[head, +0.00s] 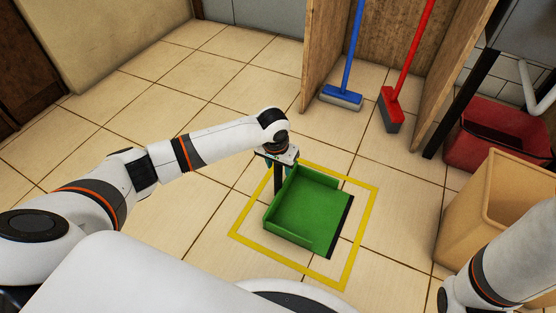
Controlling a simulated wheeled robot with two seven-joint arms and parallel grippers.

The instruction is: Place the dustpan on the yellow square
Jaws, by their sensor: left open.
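The green dustpan (303,206) lies on the tiled floor inside the yellow square (362,231), its dark front lip facing right. The yellow outline shows around it, with the dustpan's lip close to the right side. My left gripper (279,182) is open at the dustpan's upper left edge, pointing down. Its fingers are partly hidden, and I cannot tell whether they touch the dustpan. My right arm shows at the lower right, but its gripper is out of view.
A blue broom (342,97) and a red broom (391,108) stand in a wooden bay at the back. A red bucket (483,154) and a tan bin (470,215) stand at the right. The tiled floor at the left is clear.

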